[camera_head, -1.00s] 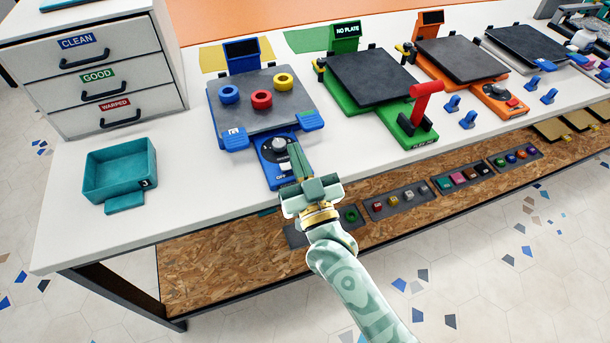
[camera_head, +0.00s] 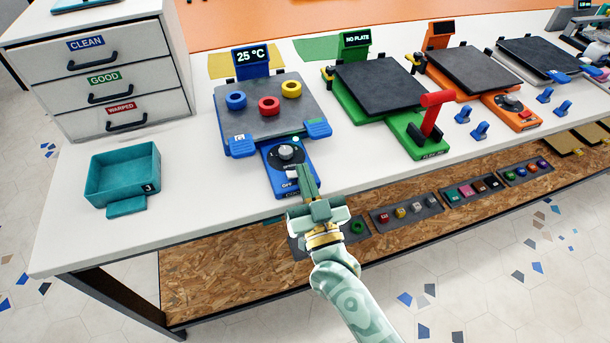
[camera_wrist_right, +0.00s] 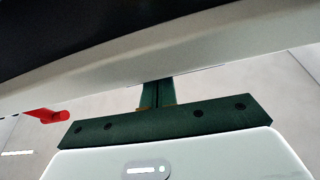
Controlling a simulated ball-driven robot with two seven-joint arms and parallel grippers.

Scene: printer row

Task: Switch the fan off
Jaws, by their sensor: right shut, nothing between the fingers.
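I cannot make out a fan for certain. The blue printer (camera_head: 232,125) on the table has a control panel (camera_head: 284,168) at its front, with a round grey dial (camera_head: 286,152), the word OFF, and a small lit green spot. Its display (camera_head: 251,57) reads 25 °C. My right gripper (camera_head: 308,180) is shut and empty. Its fingers are in front of the panel's lower right part and hide some of it; I cannot tell whether they touch it. The shut fingers also show in the right wrist view (camera_wrist_right: 157,94). My left gripper is not in view.
A green printer (camera_head: 375,90) with a raised red lever (camera_head: 433,112) stands to the right, then an orange one (camera_head: 470,72). A teal bin (camera_head: 124,178) and a drawer unit (camera_head: 110,70) are on the left. The table's front edge is close to my right gripper.

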